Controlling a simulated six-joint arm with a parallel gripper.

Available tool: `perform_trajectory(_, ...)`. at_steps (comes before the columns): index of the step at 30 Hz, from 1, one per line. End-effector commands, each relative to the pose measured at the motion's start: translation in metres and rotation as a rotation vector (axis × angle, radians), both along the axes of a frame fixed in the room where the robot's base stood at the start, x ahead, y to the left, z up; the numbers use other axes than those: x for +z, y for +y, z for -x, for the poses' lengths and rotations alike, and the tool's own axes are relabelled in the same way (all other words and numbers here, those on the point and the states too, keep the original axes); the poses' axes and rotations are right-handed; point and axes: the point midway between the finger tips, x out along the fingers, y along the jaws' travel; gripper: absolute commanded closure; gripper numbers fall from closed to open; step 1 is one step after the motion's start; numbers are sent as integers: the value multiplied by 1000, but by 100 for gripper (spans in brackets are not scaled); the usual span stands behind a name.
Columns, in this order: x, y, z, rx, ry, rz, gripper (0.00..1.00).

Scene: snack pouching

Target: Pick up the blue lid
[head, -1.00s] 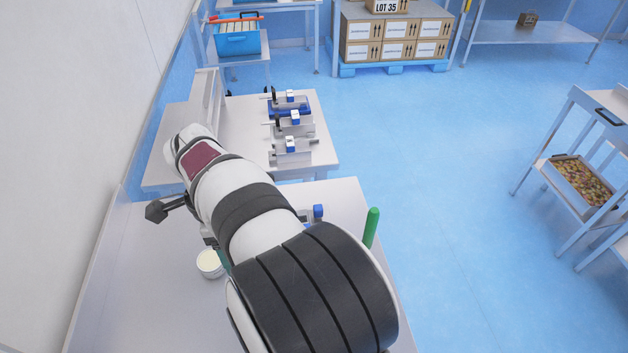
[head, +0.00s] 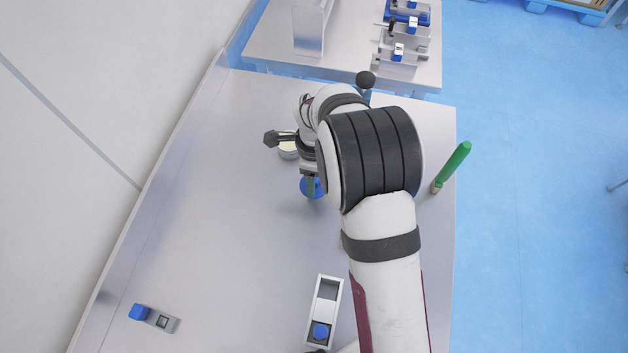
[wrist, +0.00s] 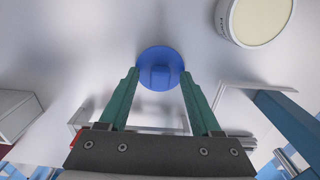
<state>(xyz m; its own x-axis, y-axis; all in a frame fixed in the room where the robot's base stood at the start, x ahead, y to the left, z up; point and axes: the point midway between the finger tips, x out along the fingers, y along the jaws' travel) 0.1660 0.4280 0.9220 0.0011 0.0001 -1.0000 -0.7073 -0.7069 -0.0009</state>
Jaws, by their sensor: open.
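The blue lid (wrist: 160,55) is a round disc with a square raised knob. It lies on the pale table in the wrist view, centred between the tips of my green fingers. My gripper (wrist: 159,76) is open, with one finger to each side of the knob; I cannot tell whether they touch the lid. In the head view the blue lid (head: 314,192) shows just below my gripper (head: 309,180), partly hidden by it.
A round white tub with a cream top (wrist: 258,18) stands close by, and also shows in the head view (head: 288,152). A green-handled tool (head: 453,166) is at the table's right edge. A white two-slot holder (head: 325,305) and a blue-ended block (head: 150,317) sit nearer. The table's left middle is clear.

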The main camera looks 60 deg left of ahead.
Motion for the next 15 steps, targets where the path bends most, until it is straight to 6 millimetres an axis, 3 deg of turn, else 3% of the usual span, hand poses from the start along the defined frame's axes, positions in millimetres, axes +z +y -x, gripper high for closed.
perform_trajectory(3, 1, 0, 0, 0, 0, 0, 35)
perform_trajectory(12, 1, 0, 0, 0, 0, 0, 89)
perform_trajectory(14, 1, 0, 0, 0, 0, 0, 100)
perform_trajectory(15, 1, 0, 0, 0, 0, 0, 100)
